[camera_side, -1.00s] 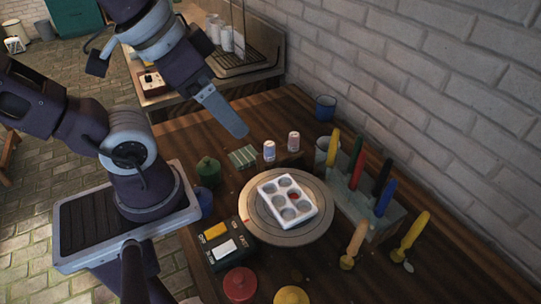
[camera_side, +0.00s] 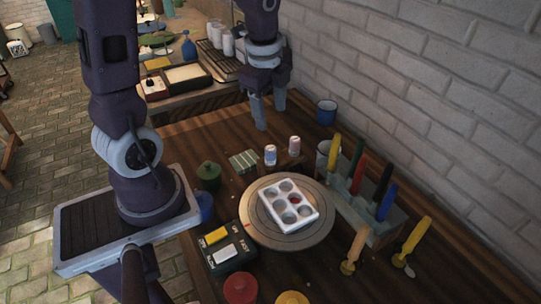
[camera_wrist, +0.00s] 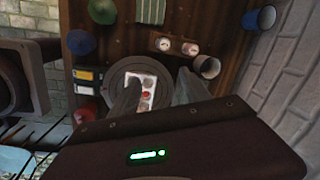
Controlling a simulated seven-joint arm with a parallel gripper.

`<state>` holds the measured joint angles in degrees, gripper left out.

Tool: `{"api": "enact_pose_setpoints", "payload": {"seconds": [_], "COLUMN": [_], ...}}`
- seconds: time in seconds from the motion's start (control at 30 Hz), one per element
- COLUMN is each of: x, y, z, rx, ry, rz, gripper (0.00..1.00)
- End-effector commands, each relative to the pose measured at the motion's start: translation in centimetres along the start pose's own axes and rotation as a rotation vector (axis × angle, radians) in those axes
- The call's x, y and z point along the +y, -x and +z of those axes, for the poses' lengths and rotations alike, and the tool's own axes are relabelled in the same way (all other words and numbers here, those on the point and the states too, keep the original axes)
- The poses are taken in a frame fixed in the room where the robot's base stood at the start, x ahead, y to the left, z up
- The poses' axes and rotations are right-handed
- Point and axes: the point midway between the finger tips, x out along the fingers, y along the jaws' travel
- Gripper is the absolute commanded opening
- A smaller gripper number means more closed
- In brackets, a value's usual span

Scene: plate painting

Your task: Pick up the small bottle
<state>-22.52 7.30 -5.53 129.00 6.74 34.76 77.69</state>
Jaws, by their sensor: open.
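The left one (camera_side: 270,155) has a bluish band, and the right one (camera_side: 294,146) looks pinkish. In the wrist view their round tops show as a left bottle (camera_wrist: 163,44) and a right bottle (camera_wrist: 190,49). My gripper (camera_side: 270,115) is open and empty, pointing down above the table behind the bottles in the side view, apart from both. In the wrist view my gripper (camera_wrist: 158,77) shows its two fingers spread over the turntable area, with the bottles beyond the fingertips.
A round turntable (camera_side: 250,222) bears a white paint palette (camera_side: 272,205). A rack of coloured-handled tools (camera_side: 350,200) and a white cup (camera_side: 322,152) stand to its right. A blue cup (camera_side: 326,110), green pot (camera_side: 208,173) and striped cloth (camera_side: 243,160) are nearby.

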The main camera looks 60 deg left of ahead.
Motion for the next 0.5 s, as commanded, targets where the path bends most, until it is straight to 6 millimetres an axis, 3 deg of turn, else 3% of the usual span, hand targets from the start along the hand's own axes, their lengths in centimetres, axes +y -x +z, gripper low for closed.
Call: {"api": "enact_pose_setpoints", "payload": {"seconds": [0.03,0.1,0.2,0.5], "x": [-0.9,-1.7,-2.1,-1.8], "y": [-3.1,-6.5,-9.9,-14.3], "z": [1.0,2.1,3.1,3.2], "rx": [0.003,0.024,0.059,0.083], "ry": [-0.128,-0.312,-0.485,-0.582], "rz": [0.057,0.105,0.142,0.158], "gripper": [0.55,0.55,0.55,0.55]}}
